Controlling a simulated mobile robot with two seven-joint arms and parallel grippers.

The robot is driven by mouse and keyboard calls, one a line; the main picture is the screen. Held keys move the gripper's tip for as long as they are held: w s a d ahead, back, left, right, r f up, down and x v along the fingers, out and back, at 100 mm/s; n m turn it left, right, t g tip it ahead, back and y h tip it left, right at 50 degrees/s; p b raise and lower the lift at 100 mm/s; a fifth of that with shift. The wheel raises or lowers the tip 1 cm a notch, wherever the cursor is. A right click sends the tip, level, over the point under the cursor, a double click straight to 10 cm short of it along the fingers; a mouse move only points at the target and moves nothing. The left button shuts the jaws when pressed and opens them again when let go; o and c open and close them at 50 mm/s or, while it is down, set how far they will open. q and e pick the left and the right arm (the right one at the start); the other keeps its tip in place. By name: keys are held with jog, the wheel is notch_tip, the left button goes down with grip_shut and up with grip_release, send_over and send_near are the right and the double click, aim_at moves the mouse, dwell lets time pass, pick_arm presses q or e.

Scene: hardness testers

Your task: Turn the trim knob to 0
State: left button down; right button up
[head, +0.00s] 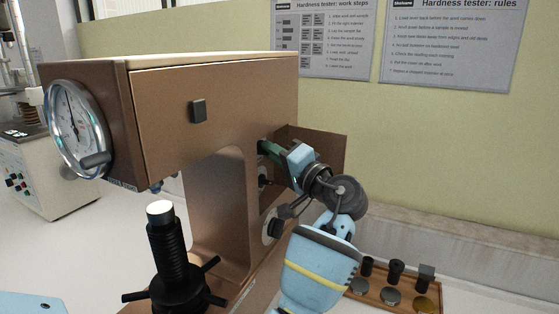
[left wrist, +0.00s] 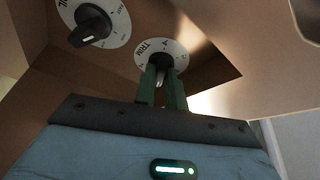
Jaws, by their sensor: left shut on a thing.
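The trim knob (left wrist: 161,76) shows in the left wrist view at the centre of a round white dial (left wrist: 178,49) marked TRIM. My left gripper (left wrist: 162,86) has its two green fingers shut on the knob, one on each side. The fingers cover much of the knob, and I cannot tell which mark it points at. In the head view my left gripper (head: 264,147) reaches into the side of the brown hardness tester (head: 225,100), and the trim knob is hidden there. My right gripper is not in view.
A second black knob (left wrist: 91,26) on a white dial sits left of the trim dial. An open brown flap (head: 329,149) stands just behind my gripper. A gauge (head: 77,128), a black screw post (head: 170,255) and a wooden sample tray (head: 372,297) are around the tester.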

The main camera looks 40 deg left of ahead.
pick_arm(q)
jog(key=shift+n+g+y+b, duration=0.35)
jog(key=shift+n+b, duration=0.4)
jog(key=shift+n, duration=0.25)
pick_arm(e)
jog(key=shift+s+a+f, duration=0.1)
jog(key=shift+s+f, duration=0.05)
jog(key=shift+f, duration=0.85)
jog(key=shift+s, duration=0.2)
pick_arm(q)
jog(key=c, duration=1.5)
grip_release()
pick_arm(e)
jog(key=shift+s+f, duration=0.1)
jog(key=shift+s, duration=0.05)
pick_arm(q)
jog(key=shift+o, duration=0.2)
